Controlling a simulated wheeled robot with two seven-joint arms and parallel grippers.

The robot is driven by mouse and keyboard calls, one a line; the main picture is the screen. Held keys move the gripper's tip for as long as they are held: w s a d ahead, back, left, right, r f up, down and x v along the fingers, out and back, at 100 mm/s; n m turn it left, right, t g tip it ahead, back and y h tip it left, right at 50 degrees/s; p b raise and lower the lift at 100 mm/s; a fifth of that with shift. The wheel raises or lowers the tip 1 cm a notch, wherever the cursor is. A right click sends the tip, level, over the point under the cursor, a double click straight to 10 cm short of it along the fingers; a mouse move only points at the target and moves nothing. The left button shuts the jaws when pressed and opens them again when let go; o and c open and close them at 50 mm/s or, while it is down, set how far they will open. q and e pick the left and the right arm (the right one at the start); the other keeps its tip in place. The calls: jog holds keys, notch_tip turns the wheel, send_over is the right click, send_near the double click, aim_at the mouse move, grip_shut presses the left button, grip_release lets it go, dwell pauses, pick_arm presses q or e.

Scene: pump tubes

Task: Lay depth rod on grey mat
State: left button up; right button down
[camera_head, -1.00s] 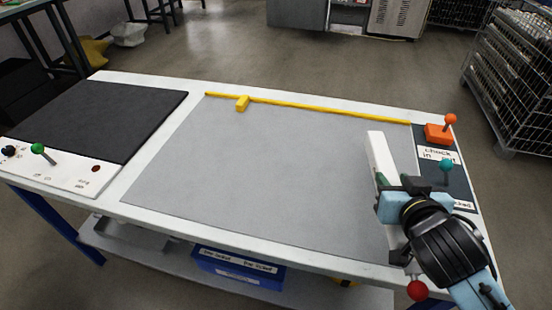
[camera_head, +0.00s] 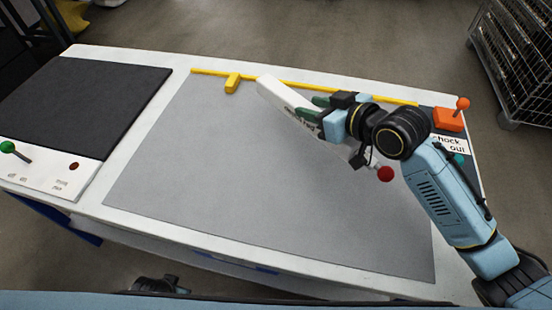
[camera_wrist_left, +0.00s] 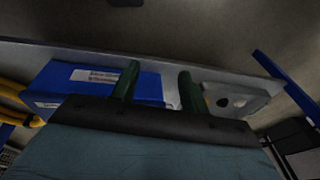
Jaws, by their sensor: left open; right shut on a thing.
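My right gripper (camera_head: 318,108) is shut on a long white bar (camera_head: 275,93) with dark printing. It holds the bar slantwise over the grey mat (camera_head: 230,190); I cannot tell whether the bar touches it. A red ball (camera_head: 386,173) shows near the bar's near end, partly behind my wrist. A thin yellow rod (camera_head: 210,72) with a yellow block (camera_head: 232,84) lies along the mat's far edge. I cannot tell for certain whether the bar or the yellow rod is the depth rod. My left gripper (camera_wrist_left: 158,86) is open and empty in the left wrist view, facing the table's underside.
A black mat (camera_head: 90,105) and a panel with a green-knobbed lever (camera_head: 8,147) are at left. An orange block with a ball lever (camera_head: 448,120) is at far right. A blue labelled box (camera_wrist_left: 65,85) shows in the left wrist view. The mat's front and middle are clear.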

aim_at(293, 120)
jog(key=a+r, duration=0.1)
jog(key=w+a+r+n+g+y, duration=0.1)
jog(key=w+a+r+n+g, duration=0.1)
jog(key=shift+a+r+y, duration=0.3)
jog(key=shift+a, duration=0.05)
jog(key=shift+f, duration=0.2)
notch_tip(293, 120, down, 5)
jog(key=shift+r+b, duration=0.1)
jog(key=shift+b, duration=0.65)
jog(key=shift+f+b, duration=0.7)
jog(key=shift+f, duration=1.25)
pick_arm(q)
jog(key=w+d+r, duration=0.3)
jog(key=r, duration=0.3)
jog(key=shift+r+t, duration=0.2)
jog(key=shift+t, duration=0.1)
pick_arm(e)
jog(key=shift+f, duration=0.35)
pick_arm(q)
jog(key=shift+w, duration=0.1)
pick_arm(e)
jog(key=c, duration=0.9)
grip_release()
jog(key=shift+s+f, duration=0.1)
jog(key=shift+c, duration=0.2)
